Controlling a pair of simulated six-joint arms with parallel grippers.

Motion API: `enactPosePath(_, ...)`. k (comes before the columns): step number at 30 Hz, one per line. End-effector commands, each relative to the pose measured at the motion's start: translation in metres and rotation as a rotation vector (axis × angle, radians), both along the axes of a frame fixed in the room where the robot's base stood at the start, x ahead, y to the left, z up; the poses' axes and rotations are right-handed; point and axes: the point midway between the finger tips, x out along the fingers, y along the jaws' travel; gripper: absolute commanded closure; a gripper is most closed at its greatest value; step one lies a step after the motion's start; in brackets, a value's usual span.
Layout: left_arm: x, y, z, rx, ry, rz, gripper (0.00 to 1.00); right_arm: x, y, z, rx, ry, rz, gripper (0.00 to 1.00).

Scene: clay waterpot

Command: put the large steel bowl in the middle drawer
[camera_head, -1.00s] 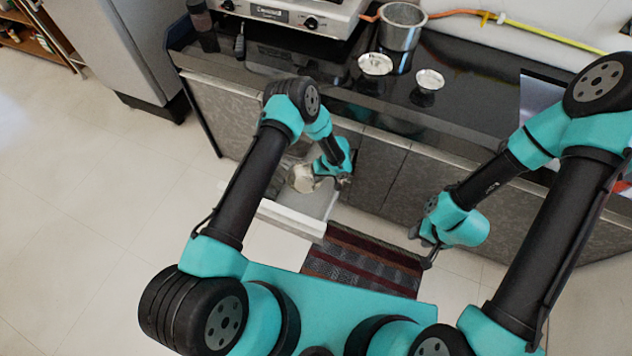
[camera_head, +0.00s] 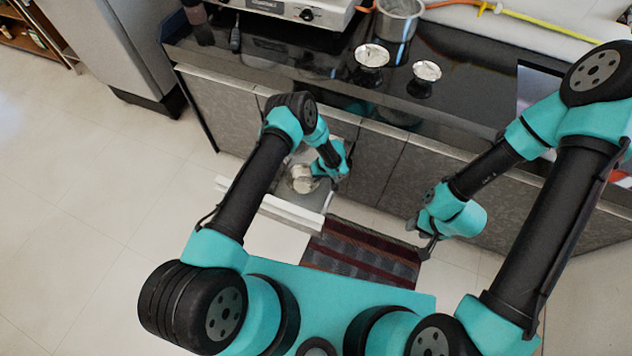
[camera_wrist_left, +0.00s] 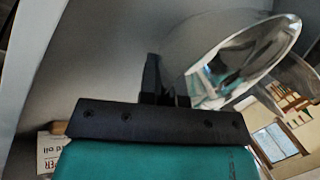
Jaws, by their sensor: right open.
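The large steel bowl (camera_head: 302,181) is inside the open drawer's area, beside my left gripper (camera_head: 322,172). In the left wrist view the shiny bowl (camera_wrist_left: 245,58) looks tilted, with its edge at the fingers. My left gripper (camera_wrist_left: 167,82) has its fingers close together and looks shut on the bowl's edge. The drawer (camera_head: 290,214) is pulled out from the low cabinet, with its pale front toward me. Whether the bowl touches the drawer floor is hidden. My right gripper (camera_head: 424,238) is open and empty in front of the cabinet, right of the mat.
A dark counter (camera_head: 445,95) runs above the cabinet, with two small metal bowls (camera_head: 372,55) (camera_head: 427,71) and a steel pot (camera_head: 398,20) on it. A stove (camera_head: 300,8) stands at the back. A striped mat (camera_head: 360,255) lies on the floor right of the drawer.

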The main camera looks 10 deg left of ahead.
Motion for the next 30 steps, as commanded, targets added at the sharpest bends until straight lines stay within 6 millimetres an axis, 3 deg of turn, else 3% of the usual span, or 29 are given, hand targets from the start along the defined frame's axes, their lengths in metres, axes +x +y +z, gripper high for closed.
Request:
enactPosePath(8,-0.001,0.000,-0.034,0.000,0.000,0.001,1.00,0.000,0.000,0.000,0.000,0.000,0.000,0.57)
enactPosePath(21,-0.001,0.000,-0.039,0.000,0.001,0.000,1.00,0.000,0.000,0.000,0.000,0.000,0.000,0.57)
enactPosePath(22,0.000,0.000,-0.038,0.000,0.001,0.000,0.93,0.000,0.000,0.000,0.000,0.000,0.000,0.57)
enactPosePath(30,0.000,0.000,-0.038,0.000,0.001,0.000,0.70,0.000,0.000,0.000,0.000,0.000,0.000,0.57)
